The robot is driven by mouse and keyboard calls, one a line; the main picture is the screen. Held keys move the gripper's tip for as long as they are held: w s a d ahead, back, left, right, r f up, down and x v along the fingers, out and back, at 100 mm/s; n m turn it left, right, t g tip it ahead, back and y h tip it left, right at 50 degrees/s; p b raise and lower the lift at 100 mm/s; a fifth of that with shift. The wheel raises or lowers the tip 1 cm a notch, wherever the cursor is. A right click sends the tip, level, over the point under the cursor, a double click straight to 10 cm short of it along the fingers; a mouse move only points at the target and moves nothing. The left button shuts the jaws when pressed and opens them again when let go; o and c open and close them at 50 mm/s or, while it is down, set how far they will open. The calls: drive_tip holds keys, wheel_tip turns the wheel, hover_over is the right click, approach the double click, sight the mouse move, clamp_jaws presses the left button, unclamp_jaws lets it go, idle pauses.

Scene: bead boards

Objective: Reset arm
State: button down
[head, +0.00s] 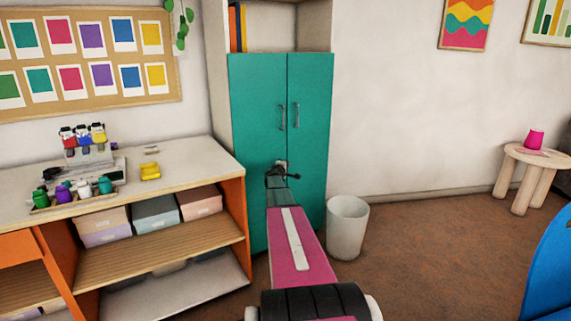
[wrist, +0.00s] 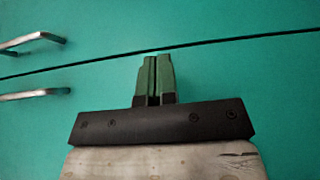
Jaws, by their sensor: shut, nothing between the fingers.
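My gripper (wrist: 154,74) has green fingers pressed together with nothing between them. In the wrist view it is in front of the teal cabinet (wrist: 240,75), whose two handles show at the left. In the head view my arm reaches forward and my gripper (head: 281,168) is in front of the lower part of the teal cabinet (head: 252,120), below its handles. Whether the fingertips touch the doors I cannot tell. Both cabinet doors are shut.
A counter (head: 190,160) at the left holds several paint bottles and a yellow dish (head: 150,172). A white bin (head: 347,228) stands on the floor right of the cabinet. A round stool (head: 540,160) and a blue chair (head: 550,270) are at the right. Brown floor between them is clear.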

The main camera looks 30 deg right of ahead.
drive_tip(key=s, duration=0.9)
drive_tip(key=s+a+f+m+g+y, duration=0.2)
drive_tip(key=s+a+f+g+y, duration=0.1)
drive_tip(key=s+a, duration=0.8)
drive_tip(key=s+a+f+m+g+y, duration=0.3)
drive_tip(key=s+a, duration=0.8)
drive_tip(key=a, duration=1)
drive_tip(key=s+a+f+m+g+y, duration=0.2)
drive_tip(key=s+a+f+g+y, duration=0.3)
drive_tip(key=s+a, duration=0.6)
drive_tip(key=a+f+y, duration=0.2)
drive_tip(key=a+y, duration=0.1)
drive_tip(key=a, duration=0.2)
drive_tip(key=shift+s+a+m, duration=0.2)
drive_tip(key=shift+s+m, duration=0.2)
